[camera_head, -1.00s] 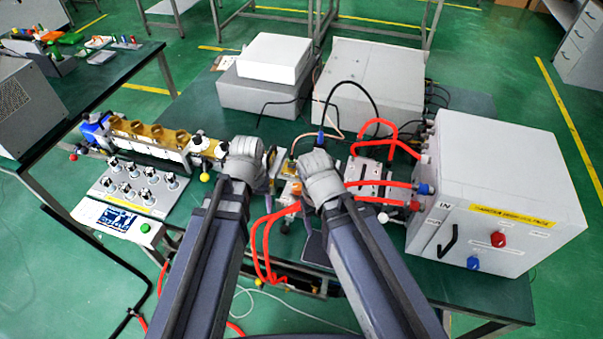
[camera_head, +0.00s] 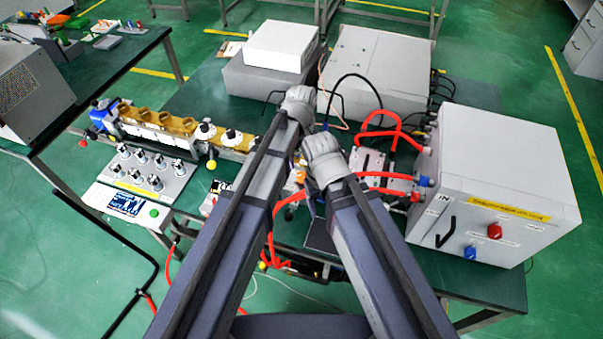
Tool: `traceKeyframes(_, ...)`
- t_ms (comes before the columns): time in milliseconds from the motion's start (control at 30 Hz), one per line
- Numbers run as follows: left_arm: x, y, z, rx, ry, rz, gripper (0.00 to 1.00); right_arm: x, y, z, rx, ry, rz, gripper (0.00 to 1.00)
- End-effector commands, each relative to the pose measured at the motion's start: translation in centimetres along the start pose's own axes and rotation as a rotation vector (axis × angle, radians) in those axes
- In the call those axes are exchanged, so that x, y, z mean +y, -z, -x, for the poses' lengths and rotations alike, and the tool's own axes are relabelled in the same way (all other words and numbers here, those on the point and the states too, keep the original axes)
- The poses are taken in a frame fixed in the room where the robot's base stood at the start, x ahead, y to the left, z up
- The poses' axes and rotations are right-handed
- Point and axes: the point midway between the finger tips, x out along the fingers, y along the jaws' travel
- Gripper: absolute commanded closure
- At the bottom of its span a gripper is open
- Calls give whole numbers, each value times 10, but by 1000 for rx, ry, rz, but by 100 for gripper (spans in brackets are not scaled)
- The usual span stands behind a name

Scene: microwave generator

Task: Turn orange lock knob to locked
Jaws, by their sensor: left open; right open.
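I cannot make out the orange lock knob for certain. A small orange patch (camera_head: 299,172) shows between my two arms, mostly hidden by them, and I cannot tell what it is. My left gripper (camera_head: 299,100) is over the far part of the bench, in front of the white box. My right gripper (camera_head: 322,156) is lower in the picture, near the middle of the equipment. Both grippers are open, and I see nothing held in them. Their fingertips are largely hidden behind the wrists.
A grey cabinet (camera_head: 500,165) with red and blue knobs stands at right, joined by red hoses (camera_head: 381,136). A brass-coloured waveguide row (camera_head: 160,122) and a panel of several switches (camera_head: 145,170) are at left. A white box (camera_head: 281,45) and grey box (camera_head: 376,70) stand behind.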

Motion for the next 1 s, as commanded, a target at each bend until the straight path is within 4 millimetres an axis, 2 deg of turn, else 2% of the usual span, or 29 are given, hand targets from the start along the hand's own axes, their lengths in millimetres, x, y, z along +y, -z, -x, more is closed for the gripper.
traceKeyframes(600, 0, 0, -71, 0, 0, -1, 29, -7, 4, -70, 0, 0, -1, 31)
traceKeyframes(967, 0, 0, -73, 0, 0, -1, 29, -7, 4, -73, 0, 0, -1, 31)
traceKeyframes(1000, 0, 0, -73, 0, 0, -1, 31, -7, 4, -73, 0, 0, -1, 31)
